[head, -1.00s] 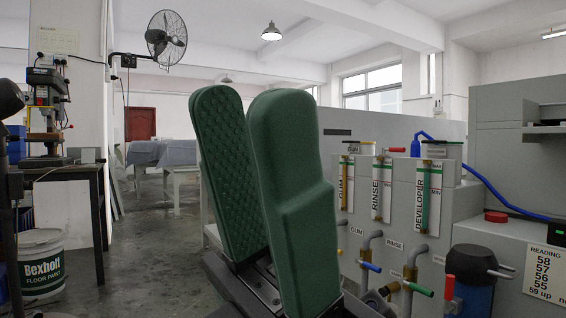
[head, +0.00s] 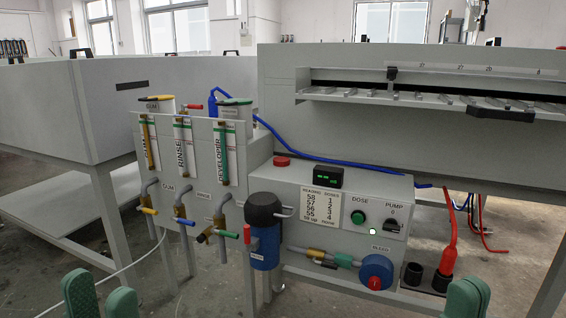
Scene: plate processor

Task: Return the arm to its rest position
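My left gripper (head: 100,300) shows at the bottom left edge of the head view as two green padded fingers with a gap between them. It is open with nothing seen between the fingers. My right gripper (head: 465,300) shows at the bottom right edge as green finger pads that overlap in the picture, so its opening is hidden. Both grippers are cut off by the lower edge, and the arms behind them are out of view. Both appear in front of the plate processor (head: 330,190) and apart from it.
The control panel has a green dose button (head: 358,217), a pump switch (head: 393,226) and a blue bleed knob (head: 376,271). Gum, rinse and developer gauges (head: 185,150) stand left, above valve taps. A blue filter housing (head: 264,235) and red hose (head: 450,230) project forward. Floor shows at left.

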